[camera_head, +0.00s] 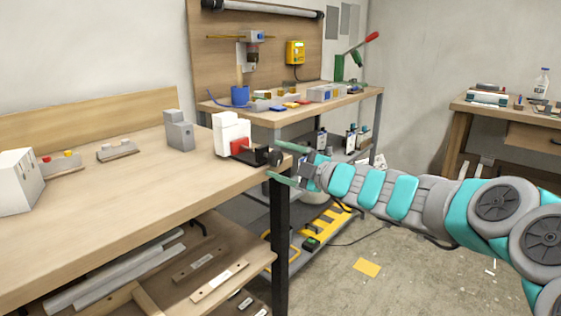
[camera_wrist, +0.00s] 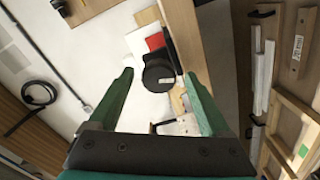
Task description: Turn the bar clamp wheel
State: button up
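The clamp wheel (camera_head: 276,158) is a small black disc at the end of a black bar clamp (camera_head: 255,156) at the bench's right edge. It shows as a larger round black disc (camera_wrist: 158,76) in the wrist view. My gripper (camera_head: 273,160) is open, with one green finger above the wheel and one below it in the head view. In the wrist view my gripper (camera_wrist: 157,76) has its fingers on either side of the wheel, with gaps visible. I cannot tell how far the fingertips reach along it. A red block (camera_head: 239,146) and a white block (camera_head: 231,128) sit behind the clamp.
The wooden workbench (camera_head: 110,210) carries a grey block (camera_head: 178,132) and a pale box (camera_head: 18,180). Its black leg (camera_head: 280,235) stands below the gripper. A second bench (camera_head: 350,97) with tools is behind. Open floor (camera_head: 390,285) lies right of the bench.

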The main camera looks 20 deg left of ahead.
jog(key=shift+d, duration=0.15)
jog(key=v, duration=0.7)
jog(key=shift+d, duration=0.25)
jog(key=shift+s, duration=0.1)
